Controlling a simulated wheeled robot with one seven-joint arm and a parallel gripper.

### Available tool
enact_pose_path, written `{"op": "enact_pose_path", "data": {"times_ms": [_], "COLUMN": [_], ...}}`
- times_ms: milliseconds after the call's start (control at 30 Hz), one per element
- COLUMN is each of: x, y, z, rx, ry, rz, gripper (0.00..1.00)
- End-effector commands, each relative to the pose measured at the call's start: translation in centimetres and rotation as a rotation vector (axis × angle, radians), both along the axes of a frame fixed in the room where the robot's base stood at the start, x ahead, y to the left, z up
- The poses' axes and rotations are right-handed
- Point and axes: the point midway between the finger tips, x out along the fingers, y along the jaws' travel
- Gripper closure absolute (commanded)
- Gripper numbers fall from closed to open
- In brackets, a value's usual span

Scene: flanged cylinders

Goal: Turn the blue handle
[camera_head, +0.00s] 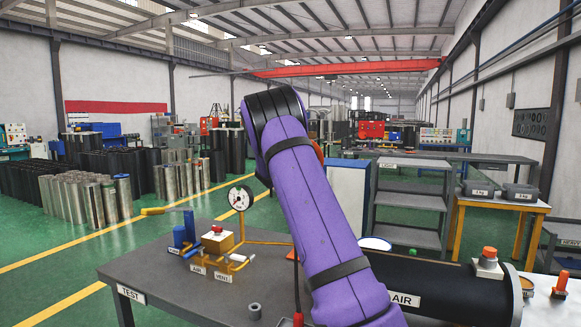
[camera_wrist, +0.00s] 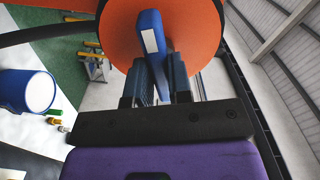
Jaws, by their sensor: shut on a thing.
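In the wrist view, the blue handle (camera_wrist: 151,40) is a flat blue bar with a pale patch. It stands upright in front of a large orange disc (camera_wrist: 205,28). My gripper (camera_wrist: 156,72) is shut on it, with one dark finger on each side of the bar. The lower end of the handle is between the fingers. In the head view my purple arm hides the gripper and the handle.
A dark bench (camera_head: 160,268) in the head view carries a pressure gauge (camera_head: 240,197), yellow pipes and a black flanged cylinder (camera_head: 440,290). A blue cylinder with a white end (camera_wrist: 26,92) is at the left in the wrist view. Green floor lies open beyond the bench.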

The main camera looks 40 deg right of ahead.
Motion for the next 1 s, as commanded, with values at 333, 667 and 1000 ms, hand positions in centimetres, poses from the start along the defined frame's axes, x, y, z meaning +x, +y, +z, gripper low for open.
{"op": "enact_pose_path", "data": {"times_ms": [333, 667, 1000], "x": [0.02, 0.0, 0.04], "y": [0.03, 0.01, 0.07], "z": [-0.22, -0.23, -0.24], "rx": [0.127, 0.224, 0.275], "ry": [-0.296, -0.531, -0.653], "rz": [0.0, 0.0, 0.0], "gripper": [1.0, 1.0, 1.0]}}
